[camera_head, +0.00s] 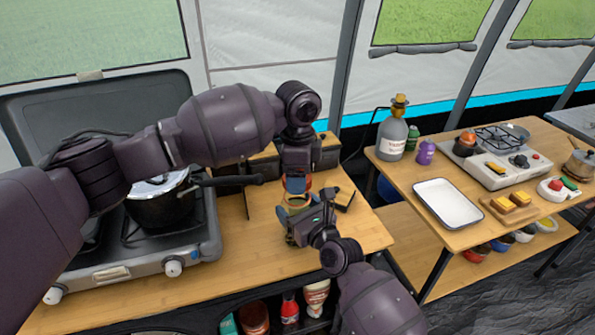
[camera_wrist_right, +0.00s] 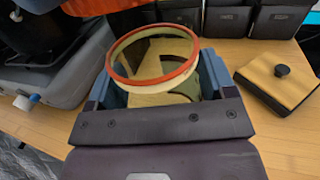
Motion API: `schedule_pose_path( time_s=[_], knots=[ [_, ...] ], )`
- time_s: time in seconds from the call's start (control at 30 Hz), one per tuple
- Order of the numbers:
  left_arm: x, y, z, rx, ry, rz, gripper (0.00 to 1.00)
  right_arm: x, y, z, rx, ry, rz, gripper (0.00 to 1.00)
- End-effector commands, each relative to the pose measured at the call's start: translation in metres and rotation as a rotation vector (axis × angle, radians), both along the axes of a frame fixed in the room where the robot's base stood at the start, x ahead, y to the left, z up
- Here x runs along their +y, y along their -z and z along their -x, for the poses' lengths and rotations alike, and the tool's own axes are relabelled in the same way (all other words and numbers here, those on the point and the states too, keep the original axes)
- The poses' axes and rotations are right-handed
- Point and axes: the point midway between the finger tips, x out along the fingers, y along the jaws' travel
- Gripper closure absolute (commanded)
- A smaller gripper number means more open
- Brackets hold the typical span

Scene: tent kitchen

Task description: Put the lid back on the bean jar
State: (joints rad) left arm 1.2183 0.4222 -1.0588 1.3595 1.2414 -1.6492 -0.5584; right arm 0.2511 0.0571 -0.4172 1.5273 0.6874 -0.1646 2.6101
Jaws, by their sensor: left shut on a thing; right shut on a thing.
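The bean jar (camera_head: 295,204) stands on the wooden table right of the stove, mostly hidden by my grippers. My right gripper (camera_head: 302,218) is shut on it, with blue-grey fingers on both sides in the right wrist view (camera_wrist_right: 160,100). My left gripper (camera_head: 297,182) points down directly above the jar and is shut on the lid. In the right wrist view, a red-orange ring (camera_wrist_right: 110,62) around clear glass, apparently the lid, appears tilted at the jar's top, above a cream ring. I cannot tell whether lid and jar touch.
A wooden-topped block with a black knob (camera_wrist_right: 280,83) lies right of the jar. A pot (camera_head: 160,205) sits on the stove (camera_head: 140,263) at left, its handle reaching toward my left gripper. Dark boxes (camera_head: 325,152) stand behind. The table front is clear.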

Motion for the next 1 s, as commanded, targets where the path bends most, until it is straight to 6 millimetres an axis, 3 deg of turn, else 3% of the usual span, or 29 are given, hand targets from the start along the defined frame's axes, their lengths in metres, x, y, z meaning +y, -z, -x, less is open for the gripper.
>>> schedule_pose_path(
  time_s=[1.0],
  knots=[
    [0.0, 0.017, 0.0, 0.0, 0.001, 0.0, 0.55, 0.0, 0.0, 0.0, -0.001, 0.001, 0.001, 0.66]
  ],
)
